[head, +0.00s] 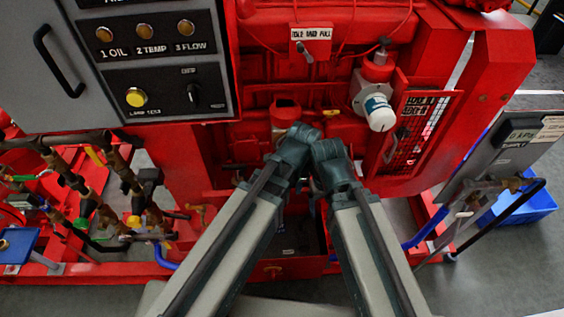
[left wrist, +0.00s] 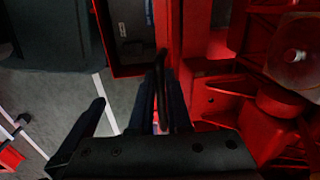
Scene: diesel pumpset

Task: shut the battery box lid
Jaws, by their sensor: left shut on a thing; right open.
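The battery box (head: 290,243) is low on the red pumpset, partly behind my arms in the head view. In the left wrist view the box (left wrist: 125,72) shows a dark, open inside with a pale label. My left gripper (head: 300,140) is at the box's upper edge; its fingers (left wrist: 162,105) are closed around a thin dark bar (left wrist: 162,68) next to a red panel, apparently the lid's handle. The lid itself is mostly hidden in the head view. My right gripper (head: 328,155) is close beside the left one, open; its fingertips are hidden by its wrist.
A grey control panel (head: 140,55) hangs at the upper left. A white filter (head: 379,108) and a red mesh guard (head: 412,130) are at the right. Pipes and valves (head: 105,190) crowd the left. A blue bin (head: 525,205) sits on the floor at far right.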

